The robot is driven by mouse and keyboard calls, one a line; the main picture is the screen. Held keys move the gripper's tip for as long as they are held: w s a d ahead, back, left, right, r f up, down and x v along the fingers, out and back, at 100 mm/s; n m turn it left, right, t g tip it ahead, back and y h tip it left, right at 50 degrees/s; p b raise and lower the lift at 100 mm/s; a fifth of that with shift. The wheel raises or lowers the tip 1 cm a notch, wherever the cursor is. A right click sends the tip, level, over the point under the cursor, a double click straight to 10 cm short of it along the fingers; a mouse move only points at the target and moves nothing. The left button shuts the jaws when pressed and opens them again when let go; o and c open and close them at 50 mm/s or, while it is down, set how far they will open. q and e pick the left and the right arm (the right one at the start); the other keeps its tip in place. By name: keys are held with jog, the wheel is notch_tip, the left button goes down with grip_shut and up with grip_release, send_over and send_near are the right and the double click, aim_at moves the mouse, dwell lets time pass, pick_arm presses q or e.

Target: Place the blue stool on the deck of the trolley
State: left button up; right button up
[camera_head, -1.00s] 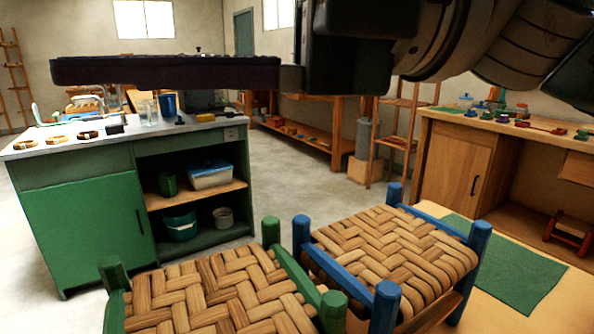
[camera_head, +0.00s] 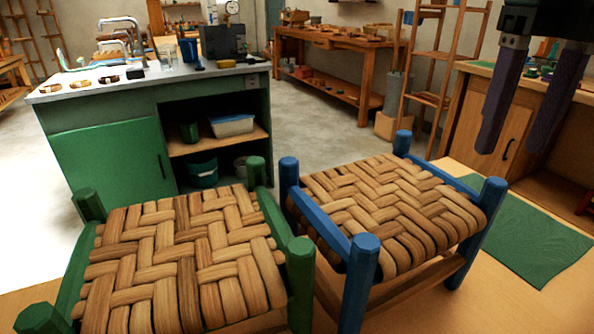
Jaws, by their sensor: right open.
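The blue stool (camera_head: 362,246) has blue posts and rails and a woven bark seat. It stands upright on a light wooden surface, right of the green stool (camera_head: 298,262), which has a similar woven seat. Their neighbouring posts are very close; I cannot tell if they touch. My right gripper (camera_head: 508,150) hangs at the upper right, above and beyond the blue stool's right side. Its two dark fingers point down, apart, with nothing between them. My left gripper is not in view. I cannot make out the trolley's deck for certain.
A green cabinet (camera_head: 110,165) with small items on its top stands behind the green stool. A green mat (camera_head: 530,245) lies flat right of the blue stool. A wooden bench (camera_head: 470,120) and a ladder-like rack (camera_head: 425,98) stand behind. Grey floor (camera_head: 300,125) is clear between.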

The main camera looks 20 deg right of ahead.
aim_at(495, 179)
jog(key=f, duration=0.5)
jog(key=shift+w+d, duration=0.15)
jog(key=shift+d, duration=0.05)
grip_shut()
jog(key=shift+r, duration=0.1)
dwell(1.0)
